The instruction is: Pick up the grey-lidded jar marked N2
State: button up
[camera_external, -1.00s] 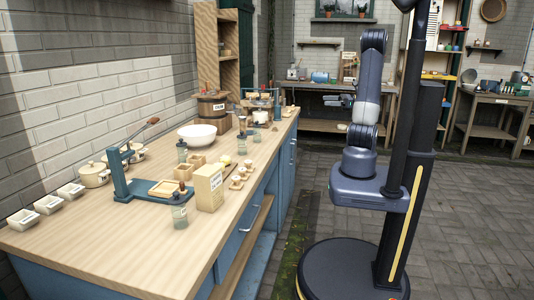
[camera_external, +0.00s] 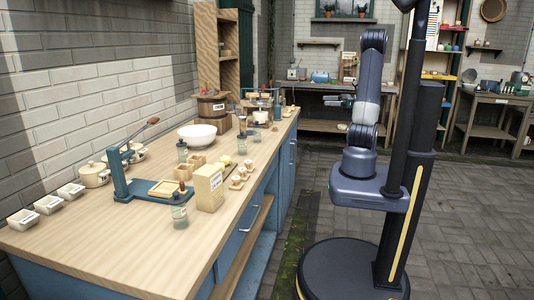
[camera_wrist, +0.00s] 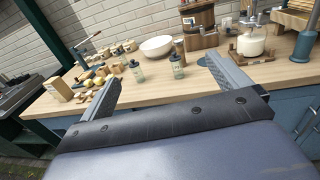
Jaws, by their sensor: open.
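My gripper (camera_wrist: 163,68) is open and empty, its two fingers spread wide in the wrist view. In the external view my gripper (camera_external: 338,100) is held out to the right of the long bench, clear of it. Beyond the fingers, two small glass jars with dark lids and pale labels stand on the bench in the wrist view: a left jar (camera_wrist: 137,71) and a right jar (camera_wrist: 178,66). Similar jars show in the external view, at the near edge (camera_external: 180,215), mid-bench (camera_external: 182,151) and farther back (camera_external: 242,142). The markings are too small to read, so I cannot tell which is N2.
The wooden bench (camera_external: 120,240) carries a white bowl (camera_external: 197,135), a wooden tub (camera_external: 212,108), a teal lever press (camera_external: 120,175), a tan box (camera_external: 208,187) and small wooden boxes. The paved floor (camera_external: 330,215) between the bench and my base is clear.

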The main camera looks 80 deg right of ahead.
jog(key=c, duration=0.7)
jog(key=shift+w, duration=0.1)
jog(key=n+g+y+b, duration=0.2)
jog(key=n+g+y, duration=0.15)
jog(key=g, duration=0.25)
send_near(242, 141)
jog(key=shift+w+d+f+p+x, duration=0.1)
jog(key=shift+d+p+x, duration=0.15)
jog(key=shift+x, duration=1.4)
jog(key=shift+w+d+f+p+x, duration=0.15)
jog(key=shift+d+x, duration=0.25)
jog(key=shift+x, duration=1.3)
jog(key=shift+w+d+f+p+x, duration=0.1)
jog(key=shift+d+p+x, duration=0.15)
jog(key=shift+x, duration=1.4)
